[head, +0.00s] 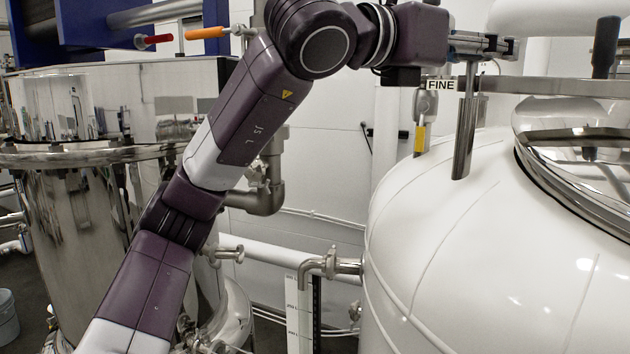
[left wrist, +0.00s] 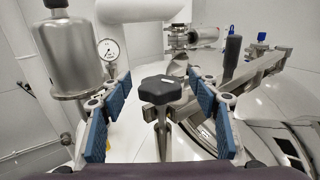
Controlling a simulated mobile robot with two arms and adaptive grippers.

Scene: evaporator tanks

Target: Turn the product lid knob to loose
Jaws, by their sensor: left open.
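The black lobed knob (left wrist: 161,89) is in the middle of the left wrist view, on top of a metal bracket at the end of the lid's bar (left wrist: 262,72). My left gripper (left wrist: 159,84) is open, with one blue-padded finger on each side of the knob in the picture and a visible gap on both sides. In the head view my left gripper (head: 487,45) is above the metal post (head: 465,130) by the "FINE" label, and I cannot make out the knob there. The round lid (head: 585,150) is on the white tank at right. My right gripper is not in view.
The white tank (head: 450,240) fills the lower right. A dark upright handle (head: 606,45) stands on the bar. The left wrist view shows a steel canister (left wrist: 68,55) and a pressure gauge (left wrist: 108,49) at left. A steel tank (head: 90,220) stands at left.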

